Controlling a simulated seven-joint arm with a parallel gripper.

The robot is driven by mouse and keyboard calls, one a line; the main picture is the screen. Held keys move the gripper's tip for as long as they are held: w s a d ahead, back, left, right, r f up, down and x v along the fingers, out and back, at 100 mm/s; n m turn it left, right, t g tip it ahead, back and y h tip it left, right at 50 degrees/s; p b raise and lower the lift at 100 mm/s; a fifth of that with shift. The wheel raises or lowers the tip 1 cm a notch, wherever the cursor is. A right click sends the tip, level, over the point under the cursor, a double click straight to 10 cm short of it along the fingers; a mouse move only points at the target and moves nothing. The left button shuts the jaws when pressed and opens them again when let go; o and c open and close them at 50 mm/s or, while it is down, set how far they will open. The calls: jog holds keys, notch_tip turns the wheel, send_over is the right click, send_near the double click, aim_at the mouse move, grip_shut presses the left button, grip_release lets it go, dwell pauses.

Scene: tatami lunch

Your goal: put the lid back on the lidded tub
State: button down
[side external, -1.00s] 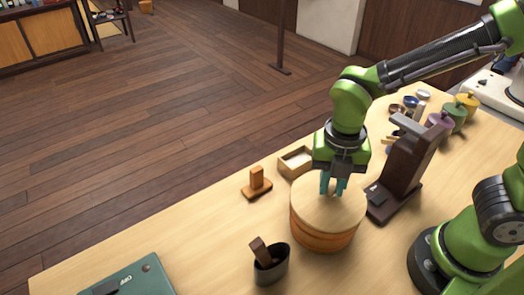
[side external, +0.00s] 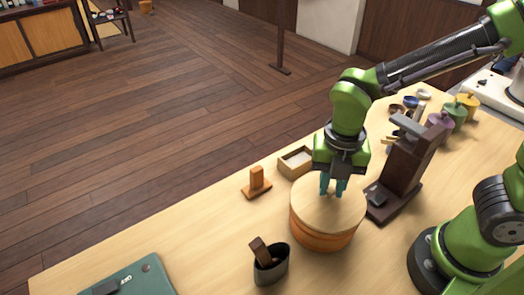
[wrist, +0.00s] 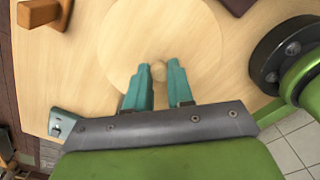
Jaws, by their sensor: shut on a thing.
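The lidded tub (side external: 322,238) is a round, orange-brown wooden tub standing on the table. Its pale round lid (side external: 305,208) lies over the top of the tub and looks about level. I cannot tell whether it is fully seated. My gripper (side external: 333,192) points down at the lid's middle. In the wrist view my gripper (wrist: 158,76) is shut on the small round knob (wrist: 159,71) of the lid (wrist: 125,35), with a teal finger on each side. The tub's body is hidden below the lid in that view.
A dark brown stand (side external: 405,165) is close to the tub's right. A small open wooden box (side external: 297,162) and an orange-brown block on a base (side external: 257,183) are behind and left. A dark oval holder (side external: 271,265) stands in front left. The table's left is mostly clear.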

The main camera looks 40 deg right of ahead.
dwell(0.3)
jog(key=shift+c, duration=2.2)
grip_release()
jog(key=shift+r, duration=3.5)
jog(key=shift+c, duration=0.2)
grip_shut()
